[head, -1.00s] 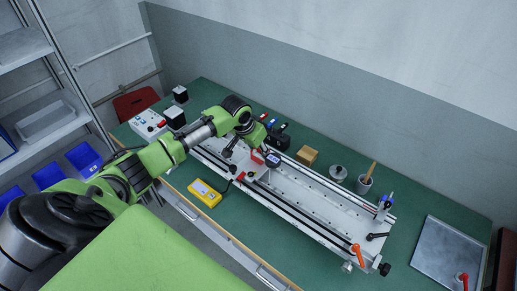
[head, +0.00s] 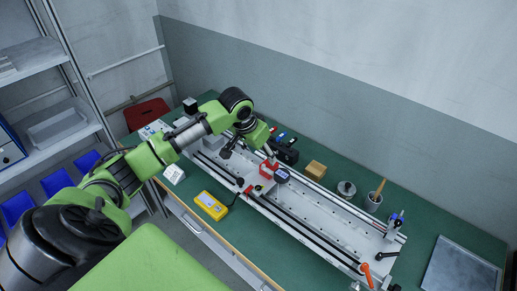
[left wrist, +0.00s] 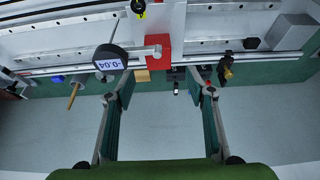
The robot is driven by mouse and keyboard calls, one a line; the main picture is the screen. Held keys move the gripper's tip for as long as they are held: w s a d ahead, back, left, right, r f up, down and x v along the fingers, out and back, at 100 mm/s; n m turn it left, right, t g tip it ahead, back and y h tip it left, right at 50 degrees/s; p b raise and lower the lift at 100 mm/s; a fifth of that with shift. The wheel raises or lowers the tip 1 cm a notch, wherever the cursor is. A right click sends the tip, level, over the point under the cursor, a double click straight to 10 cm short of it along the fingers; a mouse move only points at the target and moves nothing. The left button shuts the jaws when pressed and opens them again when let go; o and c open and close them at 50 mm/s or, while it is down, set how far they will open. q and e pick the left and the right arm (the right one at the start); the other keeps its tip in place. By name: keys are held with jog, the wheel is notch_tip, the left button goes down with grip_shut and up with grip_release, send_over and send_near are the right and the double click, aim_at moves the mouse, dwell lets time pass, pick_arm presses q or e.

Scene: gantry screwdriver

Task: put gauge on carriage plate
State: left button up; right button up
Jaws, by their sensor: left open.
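The gauge, a round dark dial with a lit display (head: 282,175), is joined by a short stem to a red block (head: 264,171). In the left wrist view the gauge (left wrist: 110,59) reads about -0.04, with the red block (left wrist: 157,50) to its right. The block appears to stand on the pale carriage plate (head: 258,185) across the rails. My right gripper is not in view.
A long rail bed (head: 320,221) runs across the green table. Behind it are a wooden block (head: 316,170), a round metal piece (head: 346,189) and a cup with a brush (head: 373,201). A yellow box (head: 211,205) lies in front. A grey plate (head: 461,270) lies right.

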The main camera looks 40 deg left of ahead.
pick_arm(q)
jog(key=shift+b+v, duration=0.3)
jog(key=shift+v, duration=1.9)
